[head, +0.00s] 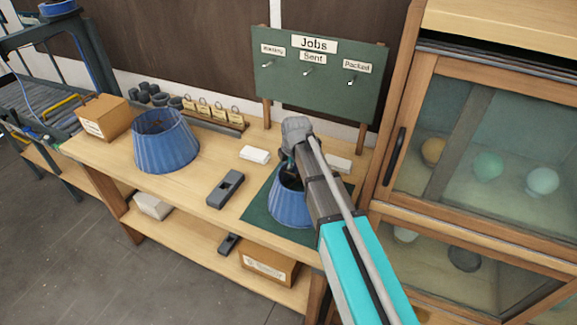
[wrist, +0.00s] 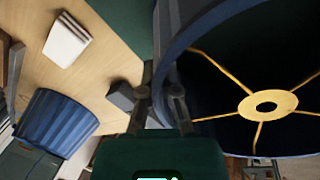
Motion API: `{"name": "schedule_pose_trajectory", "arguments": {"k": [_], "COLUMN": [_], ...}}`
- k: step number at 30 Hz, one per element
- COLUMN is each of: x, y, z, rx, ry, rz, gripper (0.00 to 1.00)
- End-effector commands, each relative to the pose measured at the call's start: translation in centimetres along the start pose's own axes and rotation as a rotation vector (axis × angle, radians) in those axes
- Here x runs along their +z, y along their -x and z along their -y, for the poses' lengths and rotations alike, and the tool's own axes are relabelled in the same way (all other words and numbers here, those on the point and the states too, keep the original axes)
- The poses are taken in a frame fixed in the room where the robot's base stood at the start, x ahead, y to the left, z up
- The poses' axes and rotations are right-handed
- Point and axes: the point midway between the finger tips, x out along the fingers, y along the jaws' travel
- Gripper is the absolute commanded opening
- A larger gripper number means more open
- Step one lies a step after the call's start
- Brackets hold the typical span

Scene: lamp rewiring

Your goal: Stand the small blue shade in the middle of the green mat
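The small blue shade (head: 288,207) is over the green mat (head: 262,213) on the bench, roughly upright and partly hidden by my arm. In the wrist view the shade (wrist: 207,43) fills the right side, with a brass spoked ring inside. My gripper (wrist: 161,78) has one finger on each side of the shade's rim and looks shut on it. In the head view my gripper (head: 288,160) is at the shade's top edge. I cannot tell whether its base touches the mat.
A larger blue shade (head: 165,142) stands left on the bench. A dark grey block (head: 226,188) and a white block (head: 255,154) lie left of the mat. The Jobs board (head: 318,90) stands behind. A glass-fronted cabinet (head: 400,130) borders the right.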

Motion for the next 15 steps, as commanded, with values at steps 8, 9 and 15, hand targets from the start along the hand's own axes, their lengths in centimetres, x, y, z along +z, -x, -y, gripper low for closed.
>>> {"name": "schedule_pose_trajectory", "arguments": {"k": [8, 9, 15], "x": [0.04, 0.04, 0.06], "y": [-0.18, -0.18, -0.17], "z": [0.06, 0.06, 0.06], "rx": [0.000, 0.000, 0.000], "ry": [-0.001, -0.001, -0.001], "rz": [0.000, 0.000, 0.000], "gripper": [0.39, 0.43, 0.43]}}
